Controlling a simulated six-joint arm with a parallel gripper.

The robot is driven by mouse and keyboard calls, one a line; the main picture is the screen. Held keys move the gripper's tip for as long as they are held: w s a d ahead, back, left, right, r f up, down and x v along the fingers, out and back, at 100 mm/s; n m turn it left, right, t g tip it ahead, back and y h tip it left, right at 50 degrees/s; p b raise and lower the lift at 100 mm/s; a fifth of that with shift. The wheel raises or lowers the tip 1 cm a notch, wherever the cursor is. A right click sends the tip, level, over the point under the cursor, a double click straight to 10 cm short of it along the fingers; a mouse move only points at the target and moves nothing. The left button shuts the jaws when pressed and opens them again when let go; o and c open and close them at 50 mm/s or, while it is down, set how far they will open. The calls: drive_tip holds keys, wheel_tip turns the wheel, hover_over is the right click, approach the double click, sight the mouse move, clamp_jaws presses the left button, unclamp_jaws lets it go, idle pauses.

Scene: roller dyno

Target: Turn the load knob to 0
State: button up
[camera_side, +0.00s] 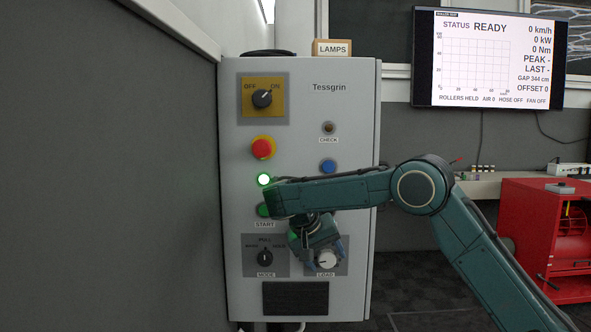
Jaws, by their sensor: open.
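The load knob (326,260) is a light round knob above the LOAD label (325,272), low on the right of the grey control cabinet (345,110). My gripper (328,258) is open at the knob, with fingers near its left and right sides. I cannot tell whether they touch it. My gripper and arm hide the knob's upper part and most of its scale, so its setting cannot be read.
The mode knob (265,258) is left of the gripper. The monitor (490,60) reads READY. A red cart (550,235) stands right.

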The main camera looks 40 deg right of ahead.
drive_tip(key=shift+s+d+m+t+y, duration=0.1)
drive_tip(key=shift+m+t+y, duration=0.1)
drive_tip(key=shift+t+y, duration=0.5)
drive_tip(key=shift+s+d+m+t+y, duration=0.1)
drive_tip(key=shift+m+t+y, duration=0.1)
drive_tip(key=shift+t+y, duration=0.45)
drive_tip(key=shift+t+y, duration=0.25)
drive_tip(key=shift+y, duration=0.2)
drive_tip(key=shift+s+d+m+t+y, duration=0.1)
drive_tip(key=shift+m+t+y, duration=0.1)
drive_tip(key=shift+t+y, duration=0.4)
drive_tip(key=shift+s+d+m+t+y, duration=0.1)
drive_tip(key=shift+m+t+y, duration=0.1)
drive_tip(key=shift+t+y, duration=0.4)
drive_tip(key=shift+r, duration=0.2)
drive_tip(key=s+v, duration=0.1)
drive_tip(key=v, duration=1.3)
drive_tip(key=s+a+f+n, duration=0.2)
drive_tip(key=s+a+n, duration=0.1)
drive_tip(key=s, duration=0.6)
drive_tip(key=s+a+f+n, duration=0.2)
drive_tip(key=s+a+n, duration=0.2)
drive_tip(key=s, duration=0.6)
drive_tip(key=shift+s+a+f+y, duration=0.3)
drive_tip(key=shift+a+f, duration=0.1)
drive_tip(key=shift+a, duration=0.1)
